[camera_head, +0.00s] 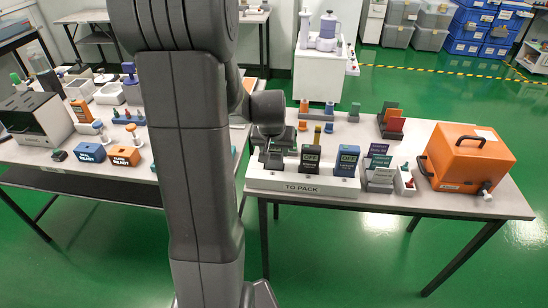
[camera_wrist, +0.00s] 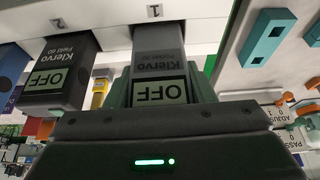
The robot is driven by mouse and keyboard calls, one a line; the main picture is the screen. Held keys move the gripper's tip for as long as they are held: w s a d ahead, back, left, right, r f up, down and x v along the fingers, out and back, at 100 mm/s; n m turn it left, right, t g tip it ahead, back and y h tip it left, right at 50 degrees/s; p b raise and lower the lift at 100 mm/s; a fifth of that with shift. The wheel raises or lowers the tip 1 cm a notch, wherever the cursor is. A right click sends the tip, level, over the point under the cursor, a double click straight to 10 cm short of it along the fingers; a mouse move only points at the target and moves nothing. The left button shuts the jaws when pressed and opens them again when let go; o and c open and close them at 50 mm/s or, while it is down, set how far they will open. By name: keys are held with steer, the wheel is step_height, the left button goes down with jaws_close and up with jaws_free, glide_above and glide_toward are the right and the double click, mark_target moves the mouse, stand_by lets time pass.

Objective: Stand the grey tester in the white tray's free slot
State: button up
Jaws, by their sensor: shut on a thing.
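The white tray (camera_head: 302,187), marked TO PACK, lies along the front edge of the right table. A black tester (camera_head: 311,159) and a blue tester (camera_head: 347,161) stand in it, both reading OFF. My gripper (camera_head: 272,146) is low over the tray's left end. In the wrist view my gripper (camera_wrist: 160,92) is shut on the grey tester (camera_wrist: 159,62), a finger on each side. The grey tester's far end meets the white tray (camera_wrist: 195,12) by the number 1, beside the black tester (camera_wrist: 58,72). How deep it sits is hidden.
Right of the tray stand a rack of cards (camera_head: 380,171) and a small white box with a red top (camera_head: 405,181). A large orange case (camera_head: 467,158) fills the right end. Several coloured pegs stand behind the tray. A cluttered table is at left.

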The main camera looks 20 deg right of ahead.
mark_target(274, 157)
steer(key=shift+f, duration=1.35)
steer(key=shift+f, duration=0.1)
steer(key=shift+f+b, duration=0.15)
steer(key=shift+b, duration=0.2)
steer(key=o, duration=1)
steer(key=shift+o, duration=0.2)
steer(key=shift+r+p, duration=0.35)
steer(key=shift+r, duration=0.3)
steer(key=p+v, duration=0.1)
steer(key=v, duration=1)
steer(key=shift+a+r, duration=0.1)
